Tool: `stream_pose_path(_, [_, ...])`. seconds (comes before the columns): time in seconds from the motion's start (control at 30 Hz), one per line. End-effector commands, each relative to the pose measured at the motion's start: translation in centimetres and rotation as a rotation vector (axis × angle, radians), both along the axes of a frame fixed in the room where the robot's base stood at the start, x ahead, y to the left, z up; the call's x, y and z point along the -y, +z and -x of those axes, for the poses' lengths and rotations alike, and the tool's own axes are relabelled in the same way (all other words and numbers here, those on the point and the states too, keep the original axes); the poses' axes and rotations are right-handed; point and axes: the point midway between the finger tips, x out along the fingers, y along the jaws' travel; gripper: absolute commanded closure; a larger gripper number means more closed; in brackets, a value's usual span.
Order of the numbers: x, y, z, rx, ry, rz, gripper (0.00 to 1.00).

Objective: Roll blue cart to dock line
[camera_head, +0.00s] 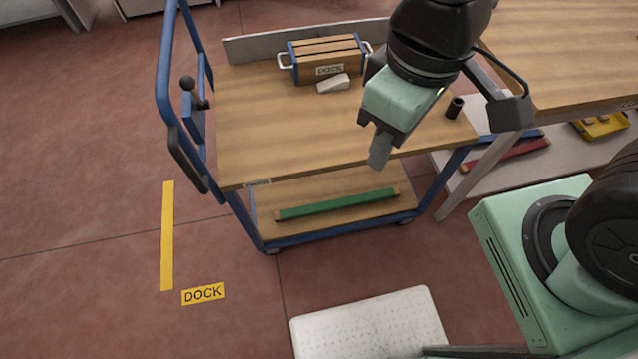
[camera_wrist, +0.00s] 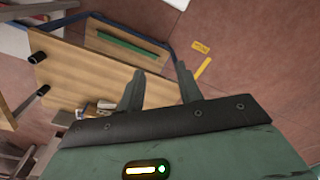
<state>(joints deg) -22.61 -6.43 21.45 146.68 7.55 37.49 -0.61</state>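The blue cart (camera_head: 340,130) has a wooden top, a lower shelf and a blue push handle (camera_head: 165,75) at its left end. A lever with a black knob (camera_head: 188,84) is on the handle side. The yellow dock line (camera_head: 167,235) is on the floor left of the cart, apart from it, with a yellow DOCK label (camera_head: 203,293) nearby. My gripper (camera_head: 379,150) is above the cart top, near its front edge. In the wrist view my gripper (camera_wrist: 160,85) has its two fingers apart with nothing between them. The cart top (camera_wrist: 85,85) shows below it.
A wooden crate (camera_head: 310,68) and a pale block (camera_head: 333,84) sit on the cart top; a green bar (camera_head: 335,204) lies on its shelf. A workbench (camera_head: 570,50) stands close on the right. A white mat (camera_head: 370,325) lies in front. Floor left of the cart is clear.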

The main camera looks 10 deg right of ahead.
Motion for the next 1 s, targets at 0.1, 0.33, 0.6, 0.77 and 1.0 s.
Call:
stream_pose_path(0.1, [0.0,0.0,0.0,0.000,0.000,0.000,0.63])
stream_pose_path(0.33, [-2.2,-1.1,-1.0,0.024,0.003,-0.057,0.63])
stream_pose_path(0.6, [-12.9,-6.2,-5.4,0.186,-0.047,-0.338,0.63])
stream_pose_path(0.77, [-18.4,-9.5,-7.5,0.320,-0.110,-0.482,0.63])
stream_pose_path(1.0, [-23.2,-14.6,-9.1,0.573,-0.193,-0.636,0.63])
